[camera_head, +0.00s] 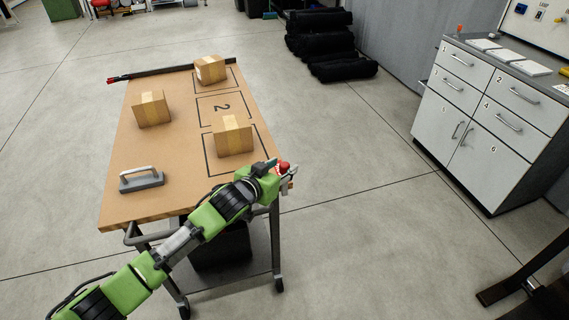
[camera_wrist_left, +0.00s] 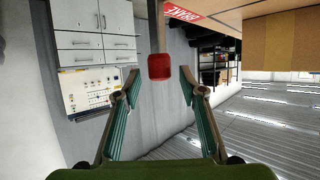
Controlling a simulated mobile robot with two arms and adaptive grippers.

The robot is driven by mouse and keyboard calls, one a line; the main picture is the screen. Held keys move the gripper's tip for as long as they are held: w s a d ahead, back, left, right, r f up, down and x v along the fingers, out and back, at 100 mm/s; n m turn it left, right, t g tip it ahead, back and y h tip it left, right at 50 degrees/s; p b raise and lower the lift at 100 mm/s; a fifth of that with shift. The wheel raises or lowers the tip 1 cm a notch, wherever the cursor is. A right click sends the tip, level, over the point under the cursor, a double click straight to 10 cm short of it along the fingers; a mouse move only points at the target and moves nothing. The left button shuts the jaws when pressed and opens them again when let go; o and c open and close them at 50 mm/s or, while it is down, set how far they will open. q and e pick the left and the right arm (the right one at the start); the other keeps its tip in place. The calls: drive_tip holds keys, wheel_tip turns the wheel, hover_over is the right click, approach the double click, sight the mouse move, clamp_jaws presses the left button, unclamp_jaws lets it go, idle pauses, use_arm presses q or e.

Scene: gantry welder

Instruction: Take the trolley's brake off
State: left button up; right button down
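The trolley (camera_head: 125,170) has a brown wooden top, a metal frame and castors. At its near right corner is a red brake knob (camera_head: 284,166). In the left wrist view the red knob (camera_wrist_left: 159,67) sits on a grey lever (camera_wrist_left: 156,25), beside a red label reading BRAKE (camera_wrist_left: 182,13). My left gripper (camera_head: 281,170) is at that corner. In its wrist view the gripper (camera_wrist_left: 159,80) is open, its fingertips on either side of the knob with visible gaps. My right gripper is not in view.
Several cardboard boxes (camera_head: 233,136) and a grey block with a handle (camera_head: 142,179) stand on the trolley top. A dark bar (camera_head: 170,71) runs along its far edge. A white cabinet (camera_head: 490,110) stands at right; black rolls (camera_head: 330,45) lie behind. Floor between is clear.

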use_arm(q)
drive_tip(key=shift+x, duration=1.15)
clamp_jaws()
drive_tip(key=shift+s+a+f+b, duration=0.1)
drive_tip(key=shift+a+f+b, duration=0.15)
drive_tip(key=shift+a+b, duration=0.1)
drive_tip(key=a+n+t+h+b, duration=0.1)
drive_tip(key=b, duration=0.1)
drive_tip(key=s+a+f+t+h+b, duration=0.1)
drive_tip(key=a+b, duration=0.1)
drive_tip(key=a+n+b, duration=0.1)
drive_tip(key=b, duration=0.1)
drive_tip(key=shift+s+a+f+n+t+h, duration=0.25)
drive_tip(key=shift+n+t+h, duration=0.05)
drive_tip(key=shift+t+h, duration=0.1)
drive_tip(key=shift+s+a+r+b, duration=0.1)
drive_tip(key=shift+a+b, duration=0.25)
drive_tip(key=shift+b, duration=0.1)
drive_tip(key=shift+r+n, duration=0.1)
drive_tip(key=shift+n, duration=0.2)
unclamp_jaws()
